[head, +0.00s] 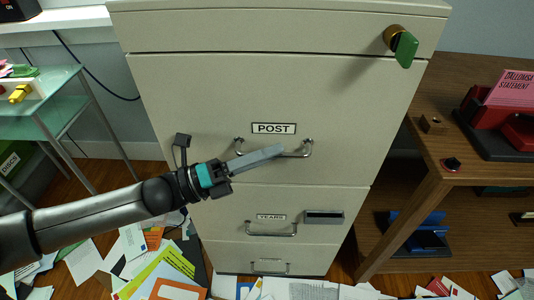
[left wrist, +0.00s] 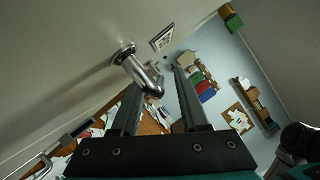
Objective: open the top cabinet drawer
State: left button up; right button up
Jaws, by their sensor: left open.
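The beige filing cabinet (head: 200,90) stands in the middle of the head view. Its large upper drawer (head: 215,115) carries a "POST" label (head: 273,128) and a metal bar handle (head: 305,150); the drawer looks shut. My left gripper (head: 281,150) reaches in from the left, its fingers in front of that handle and hiding part of it. In the left wrist view the fingers (left wrist: 158,78) are open, and the chrome handle (left wrist: 139,70) runs into the gap between them; I cannot tell whether they touch it. My right gripper is not in view.
A green key (head: 405,50) sits in the lock at the cabinet's top right. A lower drawer has a "YEARS" label (head: 271,217) and a handle (head: 270,233). A glass table (head: 58,90) stands left, a wooden desk (head: 440,150) right. Papers (head: 160,270) litter the floor.

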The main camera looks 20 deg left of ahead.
pick_arm(q)
jog(key=shift+c, duration=0.2)
grip_shut()
dwell(1.1)
